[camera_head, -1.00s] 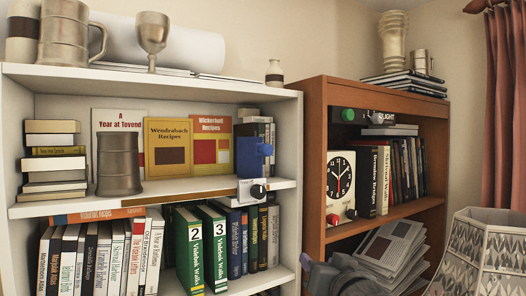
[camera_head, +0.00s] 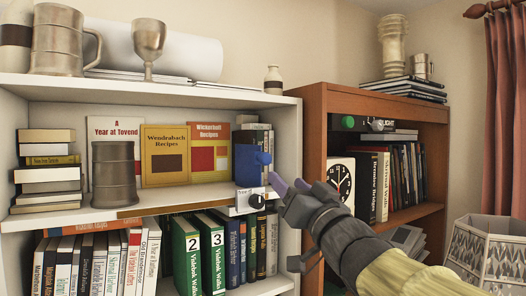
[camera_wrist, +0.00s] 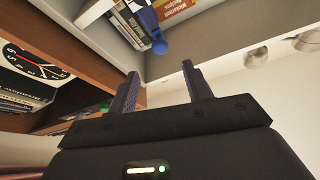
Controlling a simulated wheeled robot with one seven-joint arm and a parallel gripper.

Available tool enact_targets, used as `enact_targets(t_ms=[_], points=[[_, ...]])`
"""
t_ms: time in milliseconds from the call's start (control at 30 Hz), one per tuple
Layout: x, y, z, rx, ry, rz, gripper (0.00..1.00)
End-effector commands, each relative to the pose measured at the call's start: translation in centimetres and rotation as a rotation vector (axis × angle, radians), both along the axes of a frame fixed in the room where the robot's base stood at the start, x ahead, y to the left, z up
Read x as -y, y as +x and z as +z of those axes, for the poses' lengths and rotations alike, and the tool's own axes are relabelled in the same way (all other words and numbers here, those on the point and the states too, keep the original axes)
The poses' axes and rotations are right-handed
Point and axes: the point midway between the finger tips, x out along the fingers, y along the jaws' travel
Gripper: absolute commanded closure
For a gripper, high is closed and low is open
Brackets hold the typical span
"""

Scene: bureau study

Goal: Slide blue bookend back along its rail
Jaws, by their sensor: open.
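The blue bookend (camera_head: 246,160) stands upright at the right end of the white bookcase's middle shelf, with a rounded blue knob (camera_head: 263,158) on its right side. Its rail (camera_head: 150,212) runs along the shelf's front edge. My gripper (camera_head: 288,183) is raised at the right of the bookend, near the white bookcase's right side panel, apart from the knob. Its two fingers are open with nothing between them. In the wrist view the blue bookend (camera_wrist: 143,20) shows at the top beyond the open fingers (camera_wrist: 160,85), with several books beside it.
A metal tankard (camera_head: 114,175) and upright books (camera_head: 170,155) stand left on that shelf. The brown bookcase with a clock (camera_head: 343,183) is right, behind my arm.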

Motion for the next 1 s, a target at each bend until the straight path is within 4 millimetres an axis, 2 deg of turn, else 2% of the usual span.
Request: enact_targets(t_ms=[33,600,800,1000], points=[[-0.5,0.9,0.7,-0.003,0.001,0.000,0.50],[-4.3,9.2,4.4,-0.003,0.000,-0.009,0.50],[-5.5,11.0,5.0,-0.002,0.000,-0.006,0.50],[-5.9,11.2,5.0,0.000,0.001,-0.001,0.50]])
